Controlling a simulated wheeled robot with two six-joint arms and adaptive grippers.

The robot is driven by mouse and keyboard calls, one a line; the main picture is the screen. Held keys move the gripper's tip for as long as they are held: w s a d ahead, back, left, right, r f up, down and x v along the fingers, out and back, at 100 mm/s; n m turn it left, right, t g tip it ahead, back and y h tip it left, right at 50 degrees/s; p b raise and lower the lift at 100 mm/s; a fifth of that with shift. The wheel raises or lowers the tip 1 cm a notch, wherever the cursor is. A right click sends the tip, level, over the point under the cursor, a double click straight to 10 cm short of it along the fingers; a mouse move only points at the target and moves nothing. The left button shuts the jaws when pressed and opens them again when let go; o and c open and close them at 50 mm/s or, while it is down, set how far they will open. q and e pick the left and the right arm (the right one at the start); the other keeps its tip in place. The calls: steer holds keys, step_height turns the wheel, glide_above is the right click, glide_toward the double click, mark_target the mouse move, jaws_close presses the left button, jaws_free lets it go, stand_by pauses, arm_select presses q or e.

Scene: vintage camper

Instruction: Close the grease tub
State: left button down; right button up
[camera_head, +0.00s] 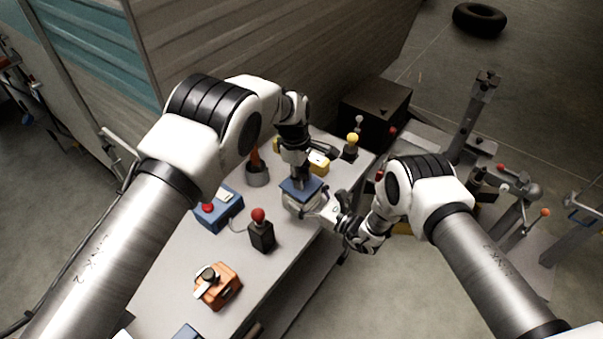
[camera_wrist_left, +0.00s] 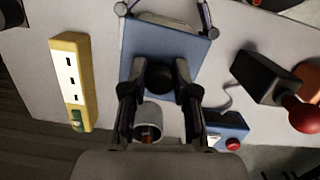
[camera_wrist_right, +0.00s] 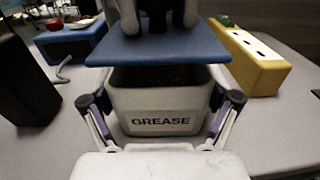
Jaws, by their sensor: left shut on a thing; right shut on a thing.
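The grease tub (camera_wrist_right: 160,115) is a white box labelled GREASE with dark contents showing at its top. It stands on the bench and also shows in the head view (camera_head: 298,205). My right gripper (camera_wrist_right: 160,122) is shut on the tub, one finger on each side. A flat blue lid (camera_wrist_right: 165,47) is over the tub, with a visible gap at the front. My left gripper (camera_wrist_left: 159,88) is shut on the dark round knob (camera_wrist_left: 160,78) of the lid (camera_wrist_left: 195,50) from above. Whether the lid touches the rim at the back is hidden.
A yellow power strip (camera_wrist_left: 70,80) and a grey cup (camera_wrist_left: 148,135) are near the lid. A blue box with a red button (camera_head: 218,208), a black block with a red knob (camera_head: 261,235) and an orange device (camera_head: 217,286) stand on the bench (camera_head: 180,265). The bench's right edge is close to the tub.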

arm_select(q)
steer(key=shift+f, duration=0.3)
steer(key=shift+f, duration=0.65)
stand_by(0.3)
steer(key=c, duration=0.8)
jaws_free()
steer(key=r, duration=0.4)
steer(key=a+r, duration=0.1)
steer(key=r, duration=0.7)
steer(key=shift+w+a, duration=0.15)
steer(key=shift+w, duration=0.2)
